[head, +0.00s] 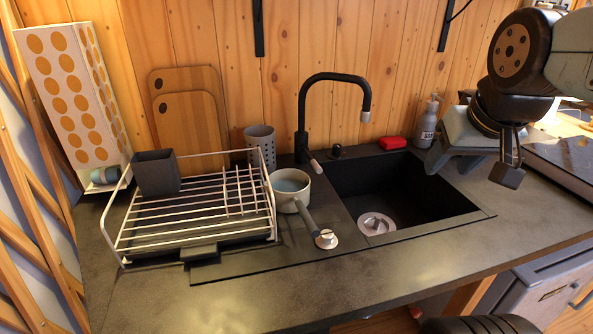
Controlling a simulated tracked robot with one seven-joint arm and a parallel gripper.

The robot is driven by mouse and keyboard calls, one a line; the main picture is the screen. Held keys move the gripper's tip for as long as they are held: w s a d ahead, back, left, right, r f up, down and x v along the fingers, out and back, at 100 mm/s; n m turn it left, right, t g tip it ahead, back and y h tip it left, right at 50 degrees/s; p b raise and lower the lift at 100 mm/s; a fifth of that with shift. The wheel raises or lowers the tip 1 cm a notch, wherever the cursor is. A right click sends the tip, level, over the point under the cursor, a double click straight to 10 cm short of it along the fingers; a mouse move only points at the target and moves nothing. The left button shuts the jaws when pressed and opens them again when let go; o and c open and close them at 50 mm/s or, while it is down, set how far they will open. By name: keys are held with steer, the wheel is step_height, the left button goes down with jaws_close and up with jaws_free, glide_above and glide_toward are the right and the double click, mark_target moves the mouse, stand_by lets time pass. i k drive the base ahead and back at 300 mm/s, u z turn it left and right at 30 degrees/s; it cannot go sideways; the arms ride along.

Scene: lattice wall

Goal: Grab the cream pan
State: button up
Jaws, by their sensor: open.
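The cream pan (290,188) stands upright on the dark drainboard between the dish rack and the sink. Its inside looks pale blue-grey. Its grey handle points toward the front right and ends near a round metal piece by the sink's front left corner. My gripper (475,160) is at the right, above the counter beyond the sink's right side. It is open and well apart from the pan, with nothing seen between its fingers. Part of my arm hides the area behind it.
A white wire dish rack (190,208) with a dark cup (156,172) is left of the pan. A grey perforated holder (261,147) and black faucet (302,118) stand behind it. The black sink (400,190) is right. A soap bottle (427,124) and red sponge (392,143) are behind the sink. The front counter is clear.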

mark_target(291, 187)
steer(key=u, duration=0.25)
steer(key=k, duration=0.5)
steer(key=z, duration=0.7)
steer(key=k, duration=0.9)
steer(key=u, duration=0.5)
steer(key=i, duration=1)
